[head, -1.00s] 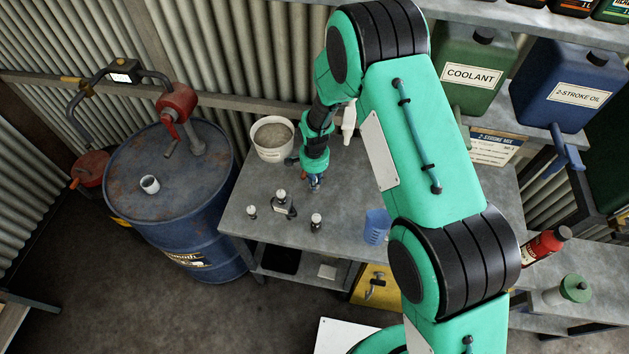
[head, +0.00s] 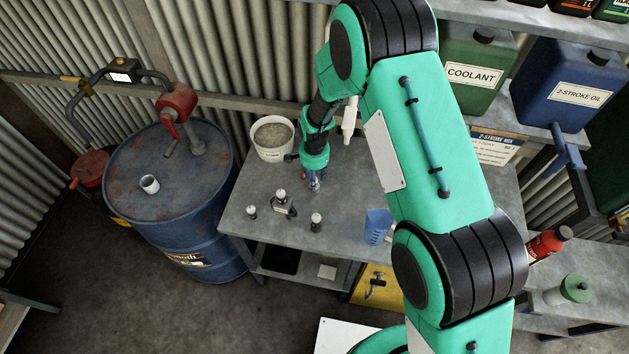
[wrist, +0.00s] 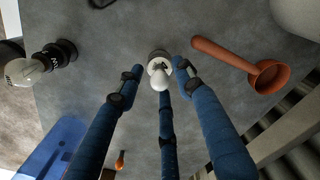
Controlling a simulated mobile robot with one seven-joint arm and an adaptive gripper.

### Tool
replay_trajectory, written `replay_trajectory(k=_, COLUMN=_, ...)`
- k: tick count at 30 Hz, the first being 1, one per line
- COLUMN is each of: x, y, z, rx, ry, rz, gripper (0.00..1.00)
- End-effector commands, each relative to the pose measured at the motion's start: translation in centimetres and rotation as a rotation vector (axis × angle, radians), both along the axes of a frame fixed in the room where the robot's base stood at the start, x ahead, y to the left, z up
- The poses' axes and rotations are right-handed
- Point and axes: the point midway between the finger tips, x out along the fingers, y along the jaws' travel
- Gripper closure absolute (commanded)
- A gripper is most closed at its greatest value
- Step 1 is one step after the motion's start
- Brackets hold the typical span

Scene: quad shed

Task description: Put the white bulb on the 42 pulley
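In the wrist view, a white bulb (wrist: 160,77) stands in a small round holder on the grey bench, between my fingertips. My gripper (wrist: 158,80) points at it with its blue fingers spread around it; I see no clear contact. In the head view my gripper (head: 315,184) is low over the bench and hides this bulb. Small dark pieces with pale round tops stand nearby: a left one (head: 252,212), a middle one (head: 282,204) and a front one (head: 316,222). The wrist view shows a glass bulb on a black holder (wrist: 62,52). No number 42 is readable.
A reddish-brown funnel-ended tool (wrist: 268,76) lies close to the right of my fingers. A blue translucent cup (head: 377,226) stands to the right on the bench.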

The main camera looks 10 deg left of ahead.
Motion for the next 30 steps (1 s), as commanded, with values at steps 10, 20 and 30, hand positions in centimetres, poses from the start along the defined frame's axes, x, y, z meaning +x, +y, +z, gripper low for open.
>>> replay_trajectory(k=10, x=0.0, y=0.1, z=4.8, rx=0.001, ry=-0.002, rz=0.0, gripper=0.64)
replay_trajectory(k=20, x=-0.1, y=0.1, z=9.0, rx=0.0, ry=-0.001, rz=0.0, gripper=0.64)
replay_trajectory(k=30, x=-0.2, y=0.0, z=10.2, rx=0.0, ry=0.0, rz=0.0, gripper=0.64)
